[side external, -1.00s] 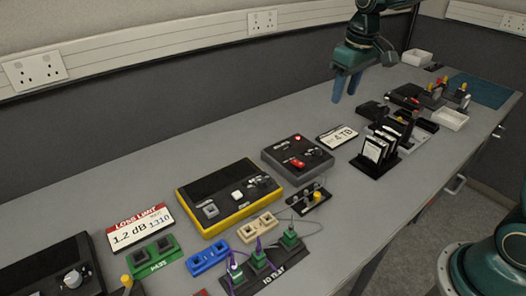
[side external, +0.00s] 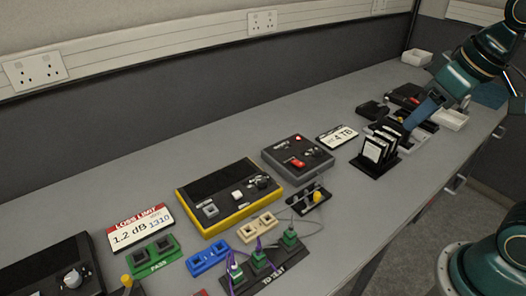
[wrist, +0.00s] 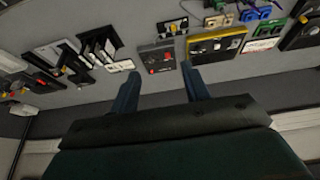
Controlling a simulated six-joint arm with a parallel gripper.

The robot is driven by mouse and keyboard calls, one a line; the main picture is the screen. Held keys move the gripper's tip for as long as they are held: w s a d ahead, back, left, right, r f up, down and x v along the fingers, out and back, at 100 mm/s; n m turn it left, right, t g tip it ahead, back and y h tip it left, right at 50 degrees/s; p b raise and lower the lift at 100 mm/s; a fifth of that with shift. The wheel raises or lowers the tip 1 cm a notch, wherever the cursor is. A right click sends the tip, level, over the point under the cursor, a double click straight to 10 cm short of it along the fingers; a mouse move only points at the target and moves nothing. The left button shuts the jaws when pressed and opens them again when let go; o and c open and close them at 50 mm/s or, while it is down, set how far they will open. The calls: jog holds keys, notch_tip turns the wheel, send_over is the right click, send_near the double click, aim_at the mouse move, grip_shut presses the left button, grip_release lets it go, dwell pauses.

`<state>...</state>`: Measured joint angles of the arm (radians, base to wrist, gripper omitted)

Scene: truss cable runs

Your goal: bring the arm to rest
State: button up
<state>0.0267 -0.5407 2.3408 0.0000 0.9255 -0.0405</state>
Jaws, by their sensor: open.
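My gripper (wrist: 161,80) is open in the wrist view, its two blue fingers apart with nothing between them. In the side external view its fingers (side external: 420,115) show at the right, in front of the far part of the bench and close in the picture to the black rack of cards (side external: 374,153). Whether it touches anything there I cannot tell, but it looks raised above the bench. My arm comes in from the right edge and hides part of the far bench.
The grey bench (side external: 120,185) holds a yellow-edged tester (side external: 228,197), a dark box with a red control (side external: 297,156), a green PASS block (side external: 153,254), a blue block (side external: 207,257) and a TO TEST rack (side external: 268,268) with cabled plugs. The bench's back strip is clear.

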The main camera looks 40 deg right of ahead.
jog(key=shift+t, duration=0.4)
jog(key=shift+s+a+f, duration=0.1)
jog(key=shift+s+f, duration=0.2)
jog(key=shift+s, duration=0.55)
jog(key=shift+s+a+f, duration=0.1)
jog(key=shift+s+f, duration=0.25)
jog(key=shift+s, duration=0.45)
jog(key=shift+s+a+f, duration=0.1)
jog(key=shift+s+f, duration=0.2)
jog(key=shift+s, duration=0.55)
